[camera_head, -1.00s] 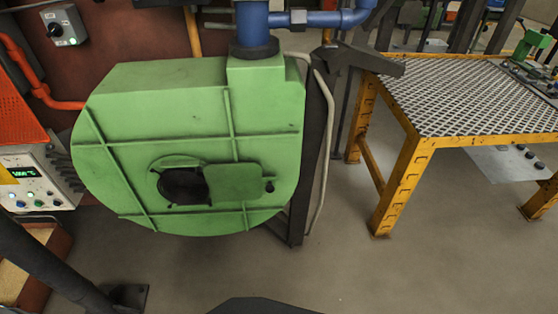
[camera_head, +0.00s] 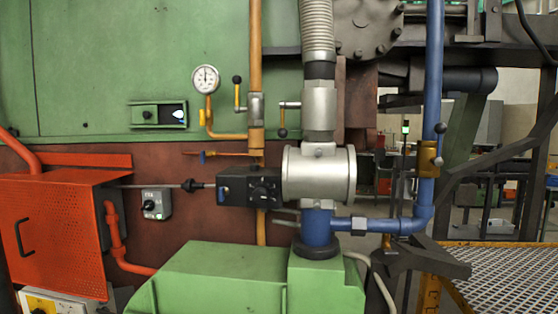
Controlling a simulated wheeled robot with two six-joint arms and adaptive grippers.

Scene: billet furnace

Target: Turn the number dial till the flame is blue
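A black box with a round dial (camera_head: 263,192) sits at the middle, left of a silver cylindrical burner body (camera_head: 318,175). Any numbers on the dial are too small to read. A small sight window (camera_head: 178,115) in the green furnace wall shows a small pale, bluish-white patch of flame on dark. A grey box with a black rotary knob (camera_head: 150,205) is mounted on the brown wall left of the black box. Neither of my grippers is in view.
A green blower housing (camera_head: 220,270) stands below the dial. A blue pipe (camera_head: 385,226) runs right of it. An orange perforated box (camera_head: 58,230) is at the left. A pressure gauge (camera_head: 205,78) is above. A yellow-framed grating table (camera_head: 500,275) is at the lower right.

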